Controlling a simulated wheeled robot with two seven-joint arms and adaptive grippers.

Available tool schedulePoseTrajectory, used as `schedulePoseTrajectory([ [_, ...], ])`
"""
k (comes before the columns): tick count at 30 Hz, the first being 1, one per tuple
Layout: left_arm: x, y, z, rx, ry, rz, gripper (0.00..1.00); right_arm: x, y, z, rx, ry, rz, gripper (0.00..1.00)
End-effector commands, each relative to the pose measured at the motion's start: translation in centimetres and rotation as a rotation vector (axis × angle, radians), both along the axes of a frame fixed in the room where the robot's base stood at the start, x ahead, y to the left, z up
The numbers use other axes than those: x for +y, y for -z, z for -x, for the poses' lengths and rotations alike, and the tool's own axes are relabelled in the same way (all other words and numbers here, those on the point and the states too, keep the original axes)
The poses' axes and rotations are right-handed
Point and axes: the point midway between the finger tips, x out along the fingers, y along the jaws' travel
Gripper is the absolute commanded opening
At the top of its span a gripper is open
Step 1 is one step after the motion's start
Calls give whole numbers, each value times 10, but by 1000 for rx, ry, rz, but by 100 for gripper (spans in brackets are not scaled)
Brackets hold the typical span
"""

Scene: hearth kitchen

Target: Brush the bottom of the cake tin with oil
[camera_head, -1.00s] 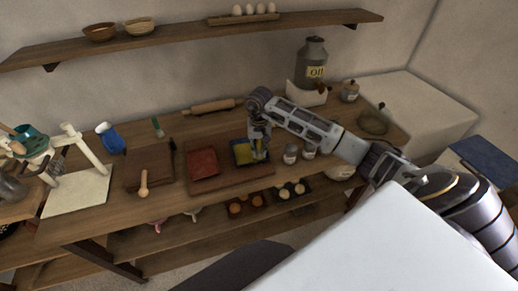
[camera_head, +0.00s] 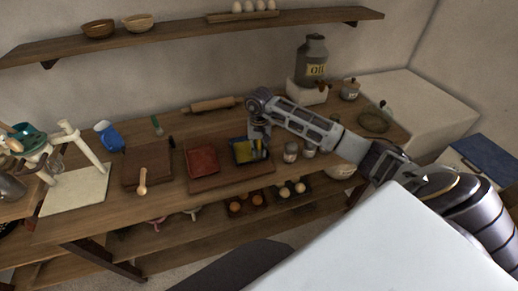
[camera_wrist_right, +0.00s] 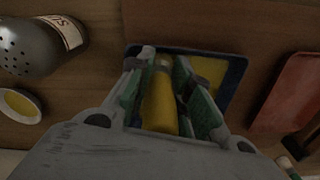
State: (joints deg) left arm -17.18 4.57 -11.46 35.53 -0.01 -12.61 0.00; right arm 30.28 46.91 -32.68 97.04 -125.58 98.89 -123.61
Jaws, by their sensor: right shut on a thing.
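My right gripper (camera_head: 260,150) points down over the tin's right part. It is shut on a yellow handle (camera_wrist_right: 160,105), which I take to be the brush. The handle's lower end is hidden, so I cannot tell whether bristles touch the tin. A red square tin (camera_head: 203,161) sits just left of the blue one; it also shows in the right wrist view (camera_wrist_right: 290,92). My left gripper is out of view.
Shakers (camera_head: 290,152) stand close right of the gripper. A grey oil can (camera_head: 312,60) stands on a white block behind. A rolling pin (camera_head: 212,105) lies at the back. A wooden spoon (camera_head: 142,182) and brown board (camera_head: 150,165) are left.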

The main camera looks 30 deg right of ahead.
Motion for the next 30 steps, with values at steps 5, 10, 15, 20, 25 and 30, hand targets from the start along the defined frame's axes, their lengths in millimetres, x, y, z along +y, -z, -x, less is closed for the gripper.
schedulePoseTrajectory([
  [5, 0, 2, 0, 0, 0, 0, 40, 0, 2, 0, 0, 0, 0, 0],
  [10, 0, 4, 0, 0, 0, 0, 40, -1, 2, -3, -1, 0, 0, 0],
  [15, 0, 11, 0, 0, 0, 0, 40, -4, 2, -11, -2, 1, 1, 0],
  [20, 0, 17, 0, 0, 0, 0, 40, -6, 2, -19, 0, 1, 1, 0],
  [25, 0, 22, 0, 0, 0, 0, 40, -9, 1, -27, 0, 1, 0, 0],
  [30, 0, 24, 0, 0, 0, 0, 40, -10, 0, -31, 0, 0, 1, 0],
])
